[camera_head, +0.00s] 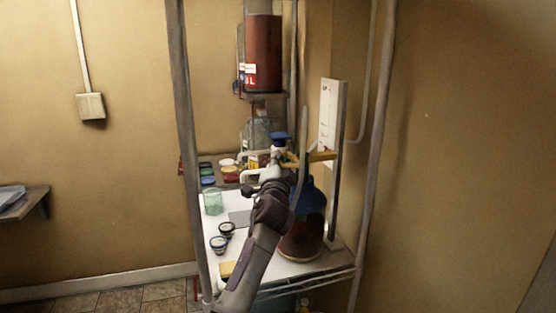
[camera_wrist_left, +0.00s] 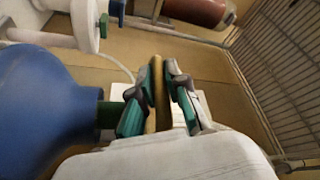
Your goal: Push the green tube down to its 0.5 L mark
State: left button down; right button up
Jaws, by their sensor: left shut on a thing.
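A slim grey-green upright tube (camera_head: 303,135) stands beside the white marked board (camera_head: 327,125); the marks are too small to read. A jug (camera_head: 301,238) of dark brown liquid with a blue upper part (camera_head: 312,197) stands below. In the left wrist view the blue part (camera_wrist_left: 45,105) fills the left side, with a short green piece (camera_wrist_left: 108,115) beside it. My left gripper (camera_head: 288,160) is above the jug, at the board's left. In the wrist view my left gripper (camera_wrist_left: 160,88) is shut on a yellow-tan bar (camera_wrist_left: 157,90). The tube's lower end is hidden.
A tall vessel of red-brown liquid (camera_head: 263,55) stands above. A clear green cup (camera_head: 213,202) and two small dark-rimmed cups (camera_head: 227,229) sit on the white worktop (camera_head: 285,268). Coloured lids lie behind. Metal posts (camera_head: 186,140) frame the rack.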

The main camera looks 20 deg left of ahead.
pick_arm(q)
jog(key=shift+r, duration=0.15)
jog(key=c, duration=1.2)
grip_release()
jog(key=v, duration=1.2)
